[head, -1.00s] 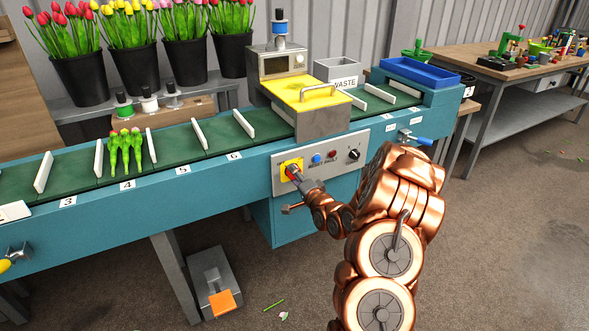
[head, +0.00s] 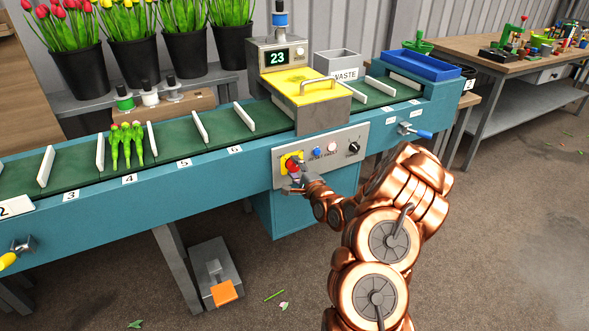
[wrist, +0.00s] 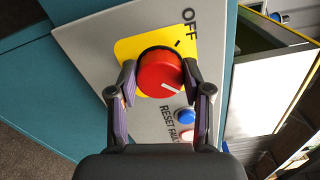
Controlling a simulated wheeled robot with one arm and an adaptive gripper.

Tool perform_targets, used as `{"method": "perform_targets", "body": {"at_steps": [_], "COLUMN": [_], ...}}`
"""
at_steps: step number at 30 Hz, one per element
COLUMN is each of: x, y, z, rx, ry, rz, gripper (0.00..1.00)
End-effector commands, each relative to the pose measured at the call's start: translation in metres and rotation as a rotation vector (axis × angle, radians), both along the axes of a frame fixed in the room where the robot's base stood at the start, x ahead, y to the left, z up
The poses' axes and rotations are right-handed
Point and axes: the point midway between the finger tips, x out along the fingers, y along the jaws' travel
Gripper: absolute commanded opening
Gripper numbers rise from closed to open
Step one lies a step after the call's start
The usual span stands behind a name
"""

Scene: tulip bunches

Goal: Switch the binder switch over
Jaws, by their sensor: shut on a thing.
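The binder switch is a red round knob (wrist: 158,74) on a yellow plate (wrist: 128,48) on the grey control panel. In the head view the red knob (head: 292,166) shows at the panel's left end. My gripper (wrist: 158,80) is shut on the knob, with one finger on each side of it. The knob's white mark points to the lower right in the wrist view, away from the "OFF" label (wrist: 190,24) and its black tick. The binder's display (head: 277,57) is lit and reads 23. My gripper (head: 297,178) partly hides the plate in the head view.
A blue button (head: 316,152), a red lamp (head: 332,149) and a black knob (head: 353,148) sit right of the switch. A blue-handled lever (head: 414,131) is further right. The yellow cover (head: 305,86) is down. Tulips (head: 126,144) lie on the green belt.

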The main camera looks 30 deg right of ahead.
Motion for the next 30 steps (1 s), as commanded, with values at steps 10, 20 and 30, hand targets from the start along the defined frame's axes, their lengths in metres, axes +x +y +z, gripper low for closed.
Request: {"method": "perform_targets", "body": {"at_steps": [10, 20, 30], "x": [0.0002, 0.0000, -0.0062], "y": [-0.0014, -0.0006, -0.0006], "z": [0.0022, 0.0008, 0.0001], "rx": [0.000, 0.000, 0.000], "ry": [-0.004, -0.002, 0.000], "rz": [-0.003, -0.001, -0.002], "gripper": [0.51, 0.74, 0.74]}}
